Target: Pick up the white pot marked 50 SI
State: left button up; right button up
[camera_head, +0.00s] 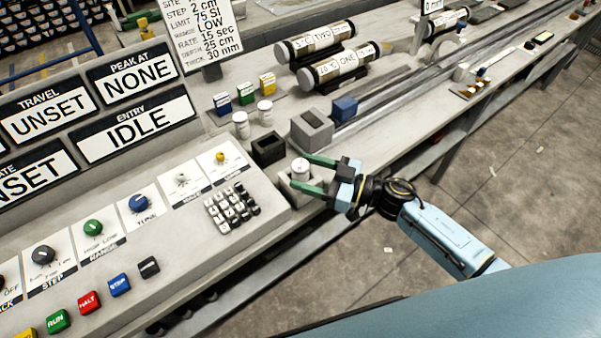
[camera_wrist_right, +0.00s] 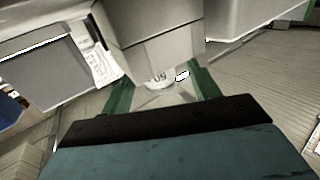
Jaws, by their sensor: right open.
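A small white pot (camera_head: 300,166) sits in a light grey holder block (camera_head: 299,186) at the right end of the control panel. Its marking is too small to read in the head view. In the wrist view the white pot (camera_wrist_right: 158,76) shows partly, with upside-down characters I cannot read surely. My right gripper (camera_head: 304,171) is open, its green fingers on either side of the pot. Whether they touch it I cannot tell. Two other white pots (camera_head: 241,125) (camera_head: 265,113) stand further back on the bench. My left gripper is not in view.
A black open block (camera_head: 267,150) stands close behind the holder, and a grey block (camera_head: 312,129) and blue block (camera_head: 345,108) lie beyond. The keypad (camera_head: 231,206) is to the left. Core tubes (camera_head: 340,65) lie farther back. Open floor is on the right.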

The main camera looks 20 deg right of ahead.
aim_at(294, 167)
jog(key=x, duration=0.3)
jog(key=shift+w+a+r, duration=0.2)
jog(key=shift+w+a, duration=0.05)
jog(key=shift+w, duration=0.05)
